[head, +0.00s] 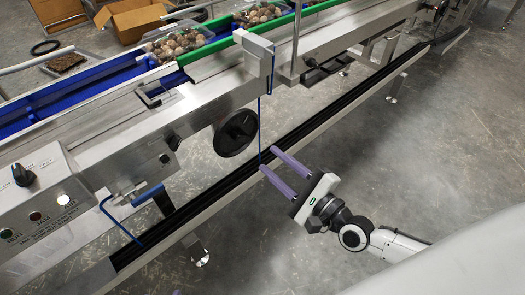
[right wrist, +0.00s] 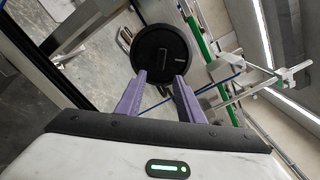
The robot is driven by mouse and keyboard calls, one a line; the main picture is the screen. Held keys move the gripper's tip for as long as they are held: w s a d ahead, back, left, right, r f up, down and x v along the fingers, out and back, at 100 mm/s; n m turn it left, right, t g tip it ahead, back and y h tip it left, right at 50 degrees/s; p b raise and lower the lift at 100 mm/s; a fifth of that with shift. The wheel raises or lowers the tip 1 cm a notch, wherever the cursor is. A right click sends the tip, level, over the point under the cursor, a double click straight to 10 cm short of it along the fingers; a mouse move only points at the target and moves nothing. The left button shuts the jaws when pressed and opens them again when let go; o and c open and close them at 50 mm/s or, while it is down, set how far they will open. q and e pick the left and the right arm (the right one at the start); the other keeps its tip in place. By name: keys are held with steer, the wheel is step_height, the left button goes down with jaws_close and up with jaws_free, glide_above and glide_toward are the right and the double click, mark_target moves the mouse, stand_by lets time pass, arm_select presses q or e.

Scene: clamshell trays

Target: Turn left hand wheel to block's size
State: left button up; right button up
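A black round hand wheel (head: 236,132) is mounted on the near side of the conveyor in the head view. It also shows in the right wrist view (right wrist: 160,52), just beyond the fingertips. My right gripper (head: 268,158) is open, with its two purple fingers apart and pointing toward the wheel. In the head view the fingertips are to the lower right of the wheel, and I see nothing between them. A grey block (head: 254,55) stands at the conveyor's near rail, with a thin blue cord hanging from it.
Clear clamshell trays (head: 178,42) of round brown items sit on the blue belt behind a green rail (head: 215,48). A control box (head: 40,200) with a knob and buttons is at left. A long black-topped lower rail (head: 320,118) runs below the wheel. Open floor lies at right.

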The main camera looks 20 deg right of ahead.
steer(key=shift+v, duration=0.8)
